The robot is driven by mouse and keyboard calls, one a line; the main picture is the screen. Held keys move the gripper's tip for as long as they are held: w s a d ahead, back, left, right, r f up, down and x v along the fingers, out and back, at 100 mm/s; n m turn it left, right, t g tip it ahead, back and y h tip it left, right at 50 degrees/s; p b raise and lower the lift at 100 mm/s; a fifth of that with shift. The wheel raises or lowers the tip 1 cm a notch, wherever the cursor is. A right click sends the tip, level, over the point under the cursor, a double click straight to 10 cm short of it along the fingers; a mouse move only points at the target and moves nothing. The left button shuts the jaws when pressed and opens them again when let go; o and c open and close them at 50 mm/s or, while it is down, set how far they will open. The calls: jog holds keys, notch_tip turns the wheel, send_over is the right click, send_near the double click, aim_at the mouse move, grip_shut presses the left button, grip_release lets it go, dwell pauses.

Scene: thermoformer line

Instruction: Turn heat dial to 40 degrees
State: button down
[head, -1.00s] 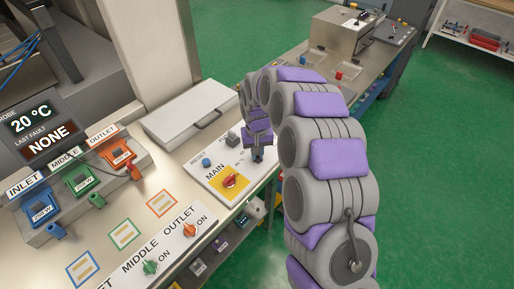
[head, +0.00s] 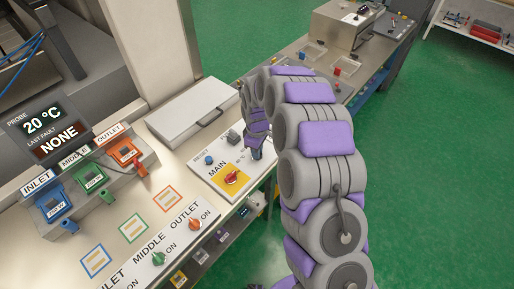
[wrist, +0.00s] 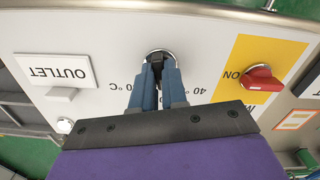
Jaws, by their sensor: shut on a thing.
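The heat dial (wrist: 157,55) is a dark knob with a pale ring on the control panel, seen upside down in the wrist view. My gripper (wrist: 158,72) is shut on this dial, with a blue-grey finger on each side. A "0 °C" mark (wrist: 120,86) shows left of the fingers and a "40" mark (wrist: 190,92) right of them, partly covered. The dial's pointer is hidden, so its setting cannot be read. In the head view my gripper (head: 254,152) reaches down at the panel's far right edge and hides the dial.
The red MAIN switch (wrist: 262,78) on a yellow plate is close beside the dial. An OUTLET label (wrist: 58,72) is on the other side. The probe display (head: 43,125) reads 20 °C, last fault NONE. A closed grey case (head: 190,112) lies behind the panel.

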jog(key=n, duration=0.2)
jog(key=n+p, duration=0.1)
jog(key=n, duration=0.1)
jog(key=shift+w+a+r+n, duration=0.1)
jog(key=shift+w+r+n, duration=0.1)
jog(key=shift+n, duration=0.1)
jog(key=n, duration=0.4)
jog(key=shift+p, duration=0.35)
jog(key=shift+w+n, duration=0.1)
jog(key=shift+n, duration=0.2)
jog(key=c, duration=1.4)
grip_release()
jog(key=shift+o, duration=1.2)
jog(key=shift+f, duration=0.15)
notch_tip(320, 180, up, 17)
jog(key=shift+a+p, duration=0.15)
jog(key=shift+p, duration=0.25)
